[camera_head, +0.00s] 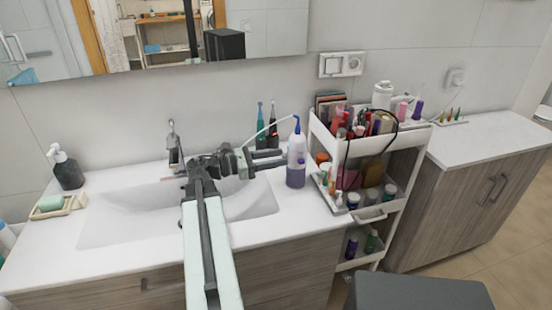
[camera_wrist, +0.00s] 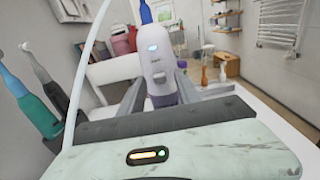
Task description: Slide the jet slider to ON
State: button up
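A white and lavender water-flosser-like bottle (camera_head: 297,160) with a blue top stands upright on the counter, right of the sink. In the wrist view its front (camera_wrist: 158,62) faces me, with a small blue-lit mark. A small grey raised part (camera_wrist: 160,78) below the mark looks like the slider; its setting is too small to read. My gripper (camera_head: 272,160) points at the bottle from the left. In the wrist view its fingers (camera_wrist: 160,92) are apart, one on each side of the bottle's lower front. I cannot tell whether they touch it.
Two electric toothbrushes, teal (camera_head: 260,126) and dark (camera_head: 273,126), stand behind my gripper. A white cart (camera_head: 372,214) full of cosmetics stands right of the bottle. The sink (camera_head: 110,215) lies below my arm. A soap dispenser (camera_head: 67,170) stands far left.

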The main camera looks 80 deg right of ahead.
jog(key=v, duration=0.8)
jog(key=shift+s+r, duration=0.1)
jog(key=shift+r, duration=0.05)
